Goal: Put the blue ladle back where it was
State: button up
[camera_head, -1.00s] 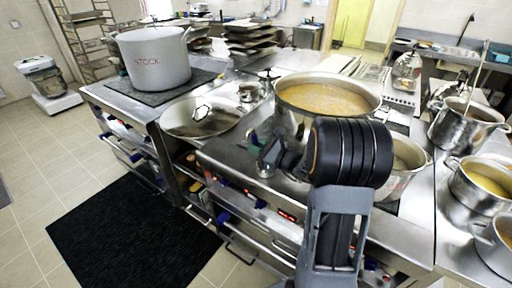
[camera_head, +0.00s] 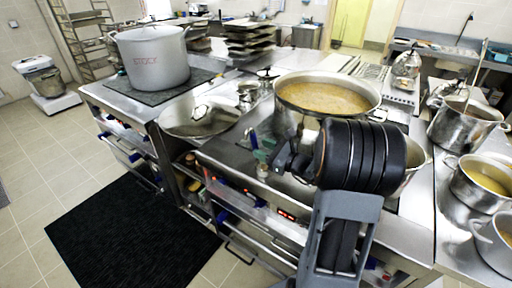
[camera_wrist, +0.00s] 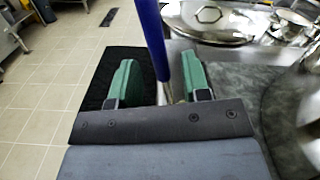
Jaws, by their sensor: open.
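My gripper (camera_head: 262,153) is open beside the large soup pot at the stove's front edge. In the wrist view its two green fingers (camera_wrist: 159,72) stand apart. The blue ladle (camera_wrist: 153,38) has its blue handle between them, close to the right finger, and a metal part shows lower down. A gap shows between the handle and the left finger. In the head view the blue handle (camera_head: 253,138) shows upright just past the fingers. The ladle's bowl is hidden.
The large soup pot (camera_head: 289,122) stands right of my gripper. A lidded pan (camera_head: 182,128) is at left, with the STOCK pot (camera_head: 157,62) behind it. Several pots stand on the right counter, one steel pot (camera_head: 455,130) with a long handle sticking out. A black mat (camera_head: 130,240) lies on the floor.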

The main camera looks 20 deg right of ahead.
jog(key=v, duration=0.8)
jog(key=s+a+f+n+g, duration=0.2)
jog(key=s+a+n+g, duration=0.2)
jog(key=a+n+g, duration=0.25)
jog(key=s+a+f+n+g, duration=0.1)
jog(key=s+a+n+g, duration=0.35)
jog(key=a+n, duration=0.3)
jog(key=s+n+h, duration=0.1)
jog(key=n+h, duration=0.2)
jog(key=n, duration=0.1)
jog(key=s+n+h, duration=0.1)
jog(key=n+h, duration=0.2)
jog(key=n, duration=0.1)
jog(key=s+r+n+h, duration=0.1)
jog(key=n+h, duration=0.3)
jog(key=shift+s+n+b, duration=0.25)
jog(key=shift+n+b, duration=0.15)
jog(key=shift+r+p, duration=0.35)
